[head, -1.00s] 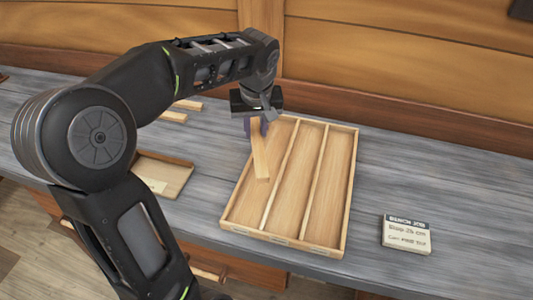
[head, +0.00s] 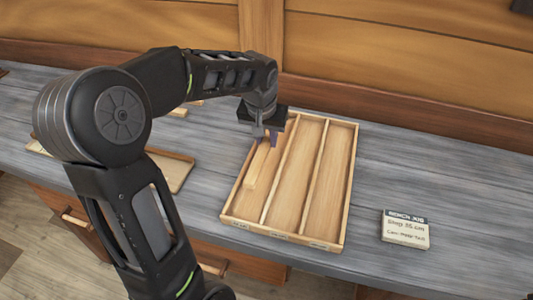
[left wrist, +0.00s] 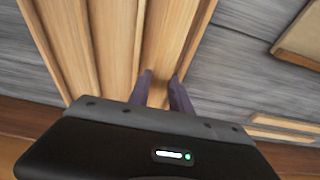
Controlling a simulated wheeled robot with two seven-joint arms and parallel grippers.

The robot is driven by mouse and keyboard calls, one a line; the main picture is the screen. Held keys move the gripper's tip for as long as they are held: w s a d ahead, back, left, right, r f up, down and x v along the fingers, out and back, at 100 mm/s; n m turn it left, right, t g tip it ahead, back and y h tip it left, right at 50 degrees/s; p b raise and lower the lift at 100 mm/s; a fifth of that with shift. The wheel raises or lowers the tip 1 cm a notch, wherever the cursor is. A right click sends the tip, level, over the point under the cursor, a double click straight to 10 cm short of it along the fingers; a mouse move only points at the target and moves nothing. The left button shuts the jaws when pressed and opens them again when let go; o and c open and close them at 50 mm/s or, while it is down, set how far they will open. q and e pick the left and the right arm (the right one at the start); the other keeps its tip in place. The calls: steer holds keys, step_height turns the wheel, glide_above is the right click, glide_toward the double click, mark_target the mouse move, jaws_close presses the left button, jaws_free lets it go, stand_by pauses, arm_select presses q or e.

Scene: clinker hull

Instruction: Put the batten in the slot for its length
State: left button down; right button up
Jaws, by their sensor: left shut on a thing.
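The batten (head: 256,168) is a pale wooden strip lying lengthwise in the left compartment of the wooden tray (head: 346,195). The tray has three long slots side by side, with small labels on its front edge too small to read. My left gripper (head: 266,139) is shut on the batten towards its far end, over the left slot. In the left wrist view the two purple fingers stand around the batten (left wrist: 157,92), between the slot walls. I cannot tell whether the batten rests fully on the slot floor. The middle and right slots are empty. My right gripper is not in view.
A lettered card (head: 405,229) stands on the grey bench (head: 440,180) to the right. A shallow tray (head: 176,172) lies to the left, partly behind my arm. Other wooden strips (head: 180,112) lie farther back; they also show in the left wrist view (left wrist: 285,128).

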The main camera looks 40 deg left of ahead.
arm_select(q)
steer(key=shift+f, duration=1.05)
steer(key=shift+f+p, duration=0.35)
steer(key=shift+f, duration=1.55)
steer(key=shift+f+b, duration=0.25)
steer(key=shift+b, duration=0.05)
steer(key=c, duration=1.2)
jaws_free()
steer(key=shift+r, duration=0.1)
steer(key=shift+o, duration=0.2)
steer(key=shift+r, duration=0.15)
